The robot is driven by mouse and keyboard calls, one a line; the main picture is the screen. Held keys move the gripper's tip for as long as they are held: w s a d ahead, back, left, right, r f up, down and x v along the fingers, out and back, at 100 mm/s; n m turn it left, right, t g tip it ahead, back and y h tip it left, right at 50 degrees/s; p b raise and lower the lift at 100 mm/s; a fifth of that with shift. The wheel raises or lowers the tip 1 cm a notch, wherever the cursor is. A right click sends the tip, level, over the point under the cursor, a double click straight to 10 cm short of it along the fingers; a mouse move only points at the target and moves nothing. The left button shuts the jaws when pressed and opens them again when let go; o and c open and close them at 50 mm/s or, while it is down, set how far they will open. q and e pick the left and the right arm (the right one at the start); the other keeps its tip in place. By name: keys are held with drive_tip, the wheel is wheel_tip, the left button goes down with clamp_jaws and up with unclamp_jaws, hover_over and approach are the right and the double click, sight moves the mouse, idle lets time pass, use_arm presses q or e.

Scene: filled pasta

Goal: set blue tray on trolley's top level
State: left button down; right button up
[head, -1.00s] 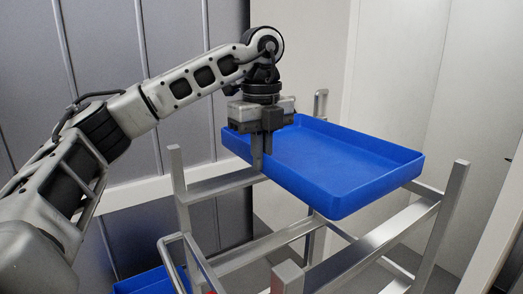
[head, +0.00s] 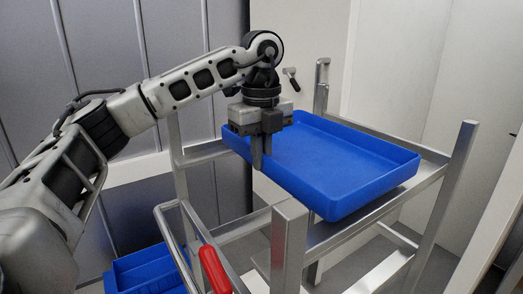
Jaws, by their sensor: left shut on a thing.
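The blue tray (head: 330,165) is level and empty, between the corner posts of the metal trolley (head: 288,240). My left gripper (head: 259,157) points down and is shut on the tray's near-left wall. The tray's right side appears close above the trolley's top side rail (head: 405,192); whether it touches the rail I cannot tell. The far-left corner is partly hidden behind the gripper. My right gripper is not in view.
Another blue tray (head: 150,272) is low at the bottom left. The trolley has a bent tube handle (head: 172,235) and a red grip (head: 213,270) at its near end. Grey panels stand behind at left, and pale walls at right.

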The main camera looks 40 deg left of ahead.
use_arm(q)
drive_tip(key=shift+f, duration=0.3)
drive_tip(key=shift+f+b, duration=0.5)
drive_tip(key=shift+f, duration=0.1)
idle(0.3)
drive_tip(key=c, duration=1.5)
unclamp_jaws()
